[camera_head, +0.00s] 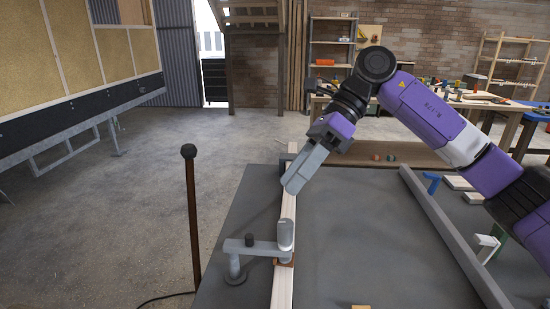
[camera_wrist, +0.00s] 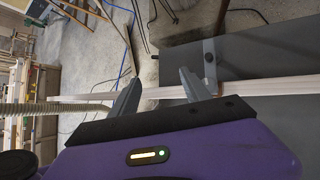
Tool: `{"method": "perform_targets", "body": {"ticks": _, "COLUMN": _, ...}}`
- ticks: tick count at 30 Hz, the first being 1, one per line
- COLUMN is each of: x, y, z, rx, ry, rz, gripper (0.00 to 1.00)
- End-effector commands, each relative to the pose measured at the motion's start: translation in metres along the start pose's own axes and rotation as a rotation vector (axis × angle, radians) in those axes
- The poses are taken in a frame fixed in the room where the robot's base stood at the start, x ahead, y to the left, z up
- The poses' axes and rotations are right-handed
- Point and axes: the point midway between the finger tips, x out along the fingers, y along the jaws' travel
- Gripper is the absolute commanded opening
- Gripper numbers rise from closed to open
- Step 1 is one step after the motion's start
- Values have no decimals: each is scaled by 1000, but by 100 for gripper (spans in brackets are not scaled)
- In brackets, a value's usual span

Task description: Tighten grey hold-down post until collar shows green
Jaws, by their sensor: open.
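The grey hold-down (camera_head: 260,246) stands at the near left of the dark grey bench. It has a pale upright cylinder at its right end, a small dark knob on its arm and a round foot at its left. A brown pad lies under its right end, on a long pale wooden strip (camera_head: 281,290). I cannot make out a green collar. My gripper (camera_head: 292,188) points down above the strip, beyond the hold-down and apart from it. In the wrist view my gripper (camera_wrist: 160,86) is open and empty, with the strip behind its fingers and a grey bracket-like part (camera_wrist: 210,60) beyond the right finger.
A brown post with a black ball top (camera_head: 189,152) stands left of the bench (camera_head: 350,230). A grey rail (camera_head: 455,240), a blue clamp-like piece (camera_head: 431,182) and a white-and-green piece (camera_head: 487,245) are at the right. The bench middle is mostly bare.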

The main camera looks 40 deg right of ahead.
Motion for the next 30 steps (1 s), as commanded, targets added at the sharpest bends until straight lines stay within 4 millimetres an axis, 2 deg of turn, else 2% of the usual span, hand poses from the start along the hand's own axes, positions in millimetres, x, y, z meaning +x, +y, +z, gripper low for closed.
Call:
{"method": "perform_targets", "body": {"ticks": 1, "x": 19, "y": -21, "z": -24, "rx": -40, "ry": 85, "rz": -50, "gripper": 55}}
{"method": "perform_targets", "body": {"ticks": 3, "x": 36, "y": -46, "z": -48, "rx": -123, "ry": 193, "rz": -118, "gripper": 55}}
{"method": "perform_targets", "body": {"ticks": 7, "x": 31, "y": -77, "z": -68, "rx": -284, "ry": 311, "rz": -220, "gripper": 55}}
{"method": "perform_targets", "body": {"ticks": 14, "x": 34, "y": -82, "z": -72, "rx": -395, "ry": 337, "rz": -213, "gripper": 55}}
{"method": "perform_targets", "body": {"ticks": 24, "x": 78, "y": -93, "z": -84, "rx": -395, "ry": 334, "rz": -212, "gripper": 55}}
{"method": "perform_targets", "body": {"ticks": 30, "x": 97, "y": -99, "z": -89, "rx": -395, "ry": 334, "rz": -212, "gripper": 55}}
